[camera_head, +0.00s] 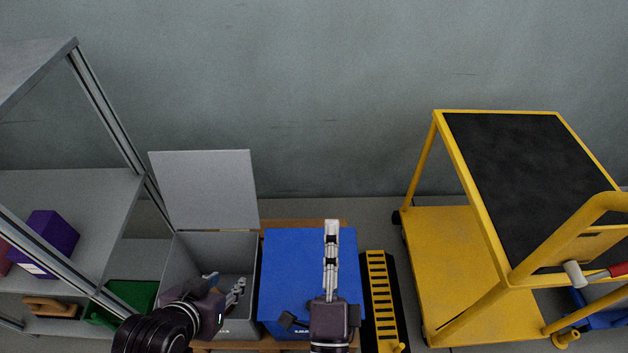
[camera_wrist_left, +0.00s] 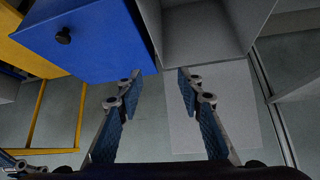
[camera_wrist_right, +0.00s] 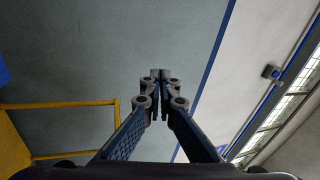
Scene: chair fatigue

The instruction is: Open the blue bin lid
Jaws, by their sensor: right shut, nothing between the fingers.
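The blue bin (camera_head: 285,262) stands at the lower middle of the head view with its flat lid lying shut. The bin also shows in the left wrist view (camera_wrist_left: 95,45), with a round black knob (camera_wrist_left: 63,36). My right gripper (camera_head: 332,224) is over the right part of the blue lid, its fingers together and pointing toward the wall. In the right wrist view its fingertips (camera_wrist_right: 160,76) meet with nothing between them. I cannot tell whether it touches the lid. My left gripper (camera_head: 226,287) is open and empty over the grey bin, left of the blue bin.
The grey bin (camera_head: 210,245) has its lid (camera_head: 205,190) raised. A grey shelf unit (camera_head: 75,200) stands at the left. A yellow ribbed piece (camera_head: 380,300) is just right of the blue bin, with a yellow cart (camera_head: 460,250) beyond.

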